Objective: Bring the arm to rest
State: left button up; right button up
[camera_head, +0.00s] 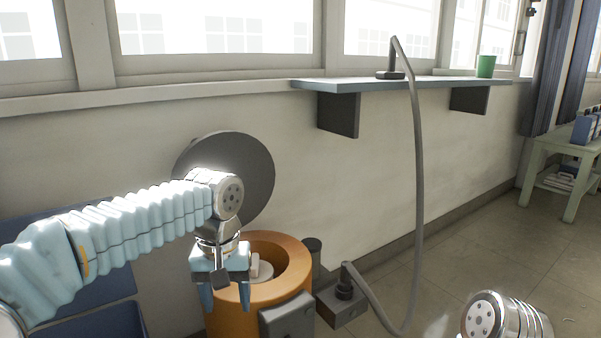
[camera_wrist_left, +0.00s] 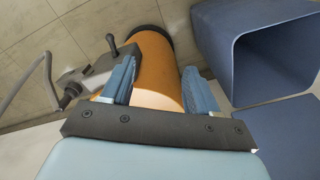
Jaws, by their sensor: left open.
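My left arm comes in from the left in the head view, sleeved in pale blue. Its gripper (camera_head: 224,288) points down in front of the near left side of an orange round drum (camera_head: 290,262). In the left wrist view the two blue ribbed fingers of the left gripper (camera_wrist_left: 160,88) stand apart with nothing held between them. The orange drum (camera_wrist_left: 155,55) shows beyond and between them; I cannot tell whether they touch it. My right gripper is not in view; only a silver joint, probably of my right arm, shows at the lower right.
The drum has an open top with something whitish inside. A blue bin (camera_wrist_left: 275,60) stands beside it. A grey hose (camera_head: 418,180) hangs from a wall shelf (camera_head: 375,84) bearing a green cup (camera_head: 486,66). A grey disc (camera_head: 255,165) is behind my arm. Floor at right is clear.

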pick_arm(q)
jog(key=d+f+m+h, duration=0.1)
jog(key=d+f+h, duration=0.2)
jog(key=f, duration=2.4)
jog(key=s+f+n+h, duration=0.1)
jog(key=s+f+n, duration=0.1)
jog(key=s+f, duration=1.4)
notch_tip(320, 180, down, 2)
jog(key=shift+a+f+t, duration=0.1)
jog(key=shift+a+t, duration=0.2)
jog(key=shift+a, duration=0.1)
jog(key=shift+c, duration=1)
